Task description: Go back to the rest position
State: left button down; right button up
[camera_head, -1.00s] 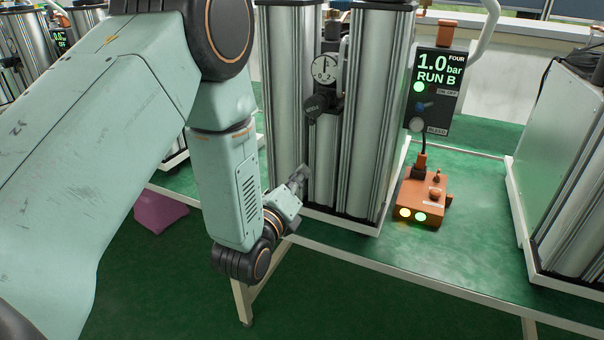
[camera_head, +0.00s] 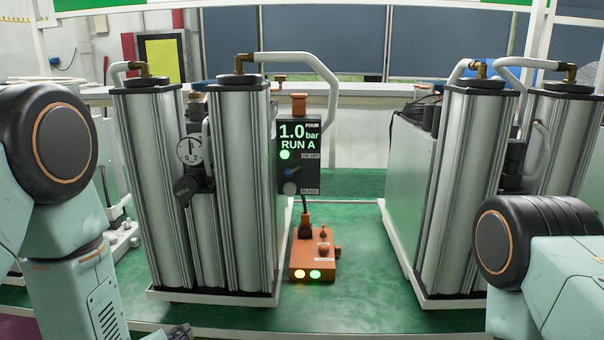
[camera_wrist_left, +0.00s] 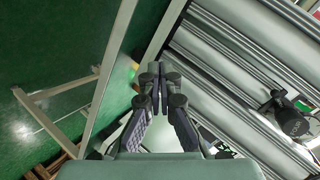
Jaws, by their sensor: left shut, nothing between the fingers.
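My left gripper (camera_head: 180,332) shows only as a dark tip at the bottom edge of the head view, in front of the left sieve column unit (camera_head: 240,190). In the left wrist view, its two fingers (camera_wrist_left: 155,78) meet at the tips with nothing between them, beside the frame edge and the metal columns (camera_wrist_left: 235,75). My right arm shows at the lower right of the head view, but its gripper is out of the picture.
A control panel (camera_head: 299,155) reads 1.0 bar, RUN A. An orange box (camera_head: 313,255) with two lit lamps sits on the green bench (camera_head: 345,290). A second column unit (camera_head: 460,190) stands at right. Bench between the units is mostly clear.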

pick_arm(q)
jog(key=s+f+n+g+b, duration=0.1)
jog(key=s+f+n+g, duration=0.3)
jog(key=s+f, duration=0.3)
jog(key=s+f+n+g+b, duration=0.2)
jog(key=s+f+n+g, duration=0.2)
jog(key=s+f, duration=0.4)
jog(key=s+f+n+g+b, duration=0.2)
jog(key=s+f+n+g, duration=0.2)
jog(key=s, duration=1.3)
notch_tip(320, 180, down, 3)
jog(key=shift+s+f+n, duration=0.15)
jog(key=shift+s+n, duration=0.15)
jog(key=shift+n, duration=0.1)
jog(key=shift+d, duration=0.1)
